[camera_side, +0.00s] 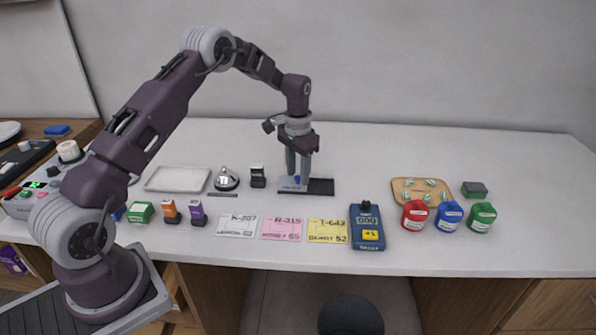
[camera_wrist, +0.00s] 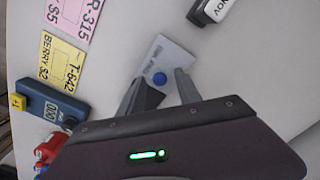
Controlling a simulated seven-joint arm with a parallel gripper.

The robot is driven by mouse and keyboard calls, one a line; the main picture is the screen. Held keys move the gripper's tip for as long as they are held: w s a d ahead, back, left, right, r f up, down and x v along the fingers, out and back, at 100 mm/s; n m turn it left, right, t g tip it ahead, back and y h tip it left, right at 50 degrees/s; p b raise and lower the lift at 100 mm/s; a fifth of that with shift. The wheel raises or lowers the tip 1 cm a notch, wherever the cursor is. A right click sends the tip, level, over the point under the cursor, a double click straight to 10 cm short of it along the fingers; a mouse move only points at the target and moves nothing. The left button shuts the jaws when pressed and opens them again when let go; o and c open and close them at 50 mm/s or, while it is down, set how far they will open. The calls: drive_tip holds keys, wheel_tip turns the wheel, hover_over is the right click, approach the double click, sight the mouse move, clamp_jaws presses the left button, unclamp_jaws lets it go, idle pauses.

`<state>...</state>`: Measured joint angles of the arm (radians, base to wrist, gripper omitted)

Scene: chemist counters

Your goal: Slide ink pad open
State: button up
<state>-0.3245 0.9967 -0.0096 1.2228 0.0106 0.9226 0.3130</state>
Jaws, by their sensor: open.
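The ink pad lies flat on the white counter in the middle of the side view. Its black base (camera_side: 321,187) shows at the right, and a grey-blue lid (camera_side: 287,186) lies over the left part. A small blue knob (camera_side: 297,179) stands on the lid. The wrist view also shows my gripper's fingers (camera_wrist: 160,88) apart; contact cannot be told.
A black stamp (camera_side: 258,177) and a silver bell (camera_side: 226,179) stand left of the pad. Coloured cards (camera_side: 282,229) and a blue device (camera_side: 367,230) lie in front. A wooden tray (camera_side: 400,199) is at the right. The counter behind is clear.

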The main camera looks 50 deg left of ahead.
drive_tip(key=shift+c, duration=0.4)
clamp_jaws()
drive_tip(key=shift+r, duration=0.1)
idle(0.8)
